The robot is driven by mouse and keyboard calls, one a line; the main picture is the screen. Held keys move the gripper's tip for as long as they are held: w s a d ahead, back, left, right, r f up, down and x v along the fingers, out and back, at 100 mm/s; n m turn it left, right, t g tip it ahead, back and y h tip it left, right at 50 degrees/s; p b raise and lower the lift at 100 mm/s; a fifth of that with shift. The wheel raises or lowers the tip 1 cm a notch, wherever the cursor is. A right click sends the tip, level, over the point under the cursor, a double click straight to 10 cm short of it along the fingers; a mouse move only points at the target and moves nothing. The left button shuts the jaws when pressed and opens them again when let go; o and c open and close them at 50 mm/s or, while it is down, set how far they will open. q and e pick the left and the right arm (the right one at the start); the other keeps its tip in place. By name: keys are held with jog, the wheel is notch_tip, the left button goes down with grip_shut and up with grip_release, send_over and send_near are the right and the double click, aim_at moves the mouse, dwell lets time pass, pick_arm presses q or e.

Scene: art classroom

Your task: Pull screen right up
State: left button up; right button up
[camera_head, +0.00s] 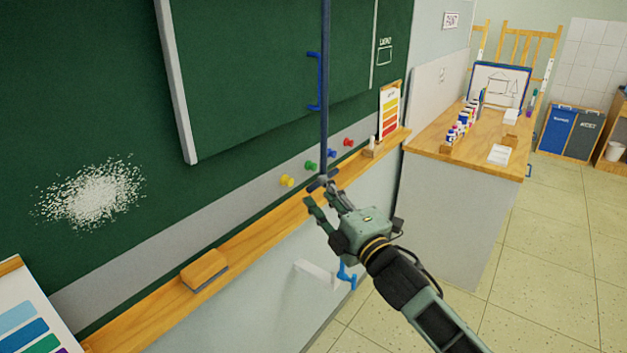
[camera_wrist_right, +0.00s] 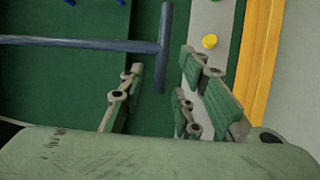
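A green board panel (camera_head: 290,60) with a pale edge strip stands in front of the larger green chalkboard (camera_head: 90,110) in the head view. A blue bracket handle (camera_head: 313,82) sits near its right side. A thin blue-grey rod (camera_head: 325,100) hangs down past this handle and ends in a short crossbar (camera_head: 321,184). My right gripper (camera_head: 326,201) is at this lower end. In the right wrist view, the crossbar (camera_wrist_right: 165,48) reaches between the open fingers (camera_wrist_right: 160,105) with gaps on both sides. My left gripper is not in view.
A wooden ledge (camera_head: 240,248) runs under the board, with an eraser (camera_head: 204,269) on it. Several coloured magnets (camera_head: 311,166) sit on the grey strip. A wooden counter (camera_head: 475,150) with paints stands at the right. The tiled floor (camera_head: 560,260) there is clear.

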aim_at(316, 184)
jog(key=shift+x, duration=1.95)
jog(key=shift+a+f, duration=0.1)
jog(key=shift+c, duration=0.7)
grip_shut()
